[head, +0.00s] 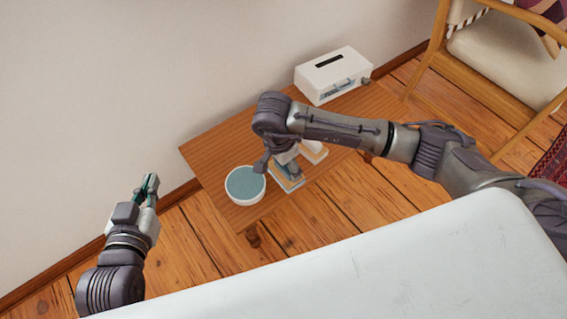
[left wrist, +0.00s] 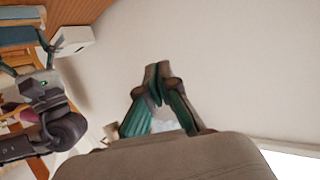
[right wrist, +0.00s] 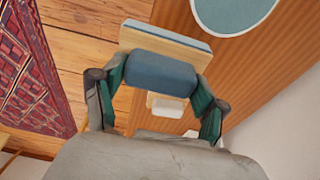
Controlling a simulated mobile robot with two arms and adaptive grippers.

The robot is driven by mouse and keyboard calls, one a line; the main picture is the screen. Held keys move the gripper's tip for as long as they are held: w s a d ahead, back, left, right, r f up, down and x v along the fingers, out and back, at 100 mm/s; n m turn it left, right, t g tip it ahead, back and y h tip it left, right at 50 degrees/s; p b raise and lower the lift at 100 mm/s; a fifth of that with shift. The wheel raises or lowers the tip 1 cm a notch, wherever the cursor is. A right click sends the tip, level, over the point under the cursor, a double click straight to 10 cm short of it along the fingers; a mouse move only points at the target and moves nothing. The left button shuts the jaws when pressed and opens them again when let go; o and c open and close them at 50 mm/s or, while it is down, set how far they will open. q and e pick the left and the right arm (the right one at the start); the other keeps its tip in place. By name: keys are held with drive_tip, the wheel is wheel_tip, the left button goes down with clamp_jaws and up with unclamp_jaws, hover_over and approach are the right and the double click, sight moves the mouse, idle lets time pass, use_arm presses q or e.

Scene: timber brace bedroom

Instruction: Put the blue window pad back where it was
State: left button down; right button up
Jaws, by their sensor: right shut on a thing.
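The blue window pad (right wrist: 160,73) is a blue-grey block on a light wood board with a blue-grey face. My right gripper (right wrist: 158,84) is shut on its block, with one finger at each side. In the head view the pad (head: 289,184) is at the front edge of the wooden side table (head: 222,151), right of the white bowl, partly hidden by my right arm. I cannot tell whether it touches the tabletop. My left gripper (head: 149,187) is empty, off the table's left side near the wall; its fingertips meet in the left wrist view (left wrist: 158,80).
A white bowl with a blue-grey inside (head: 245,185) stands at the table's front left. A second pad-like piece, white and orange (head: 314,152), lies behind the blue pad. A white slotted box (head: 331,75) stands at the back. A wooden chair (head: 490,70) is at the right.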

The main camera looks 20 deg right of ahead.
drive_tip(key=w+f, duration=0.1)
drive_tip(key=w, duration=0.1)
drive_tip(key=w+f+b, duration=0.1)
drive_tip(key=w, duration=0.1)
drive_tip(key=w+d+f, duration=0.1)
drive_tip(key=w, duration=0.1)
drive_tip(key=shift+d+f+b, duration=0.1)
drive_tip(key=shift+f+b, duration=0.25)
drive_tip(key=shift+b, duration=0.05)
drive_tip(key=shift+f, duration=0.15)
wheel_tip(320, 180, down, 4)
drive_tip(key=shift+r+b, duration=0.2)
drive_tip(key=shift+b, duration=0.55)
drive_tip(key=shift+f, duration=0.1)
drive_tip(key=o, duration=1)
use_arm(q)
wheel_tip(320, 180, up, 14)
drive_tip(key=d+t+h, duration=0.2)
drive_tip(key=t+h, duration=0.1)
drive_tip(key=t, duration=0.6)
drive_tip(key=shift+s+r+t, duration=0.15)
drive_tip(key=shift+s+t, duration=0.25)
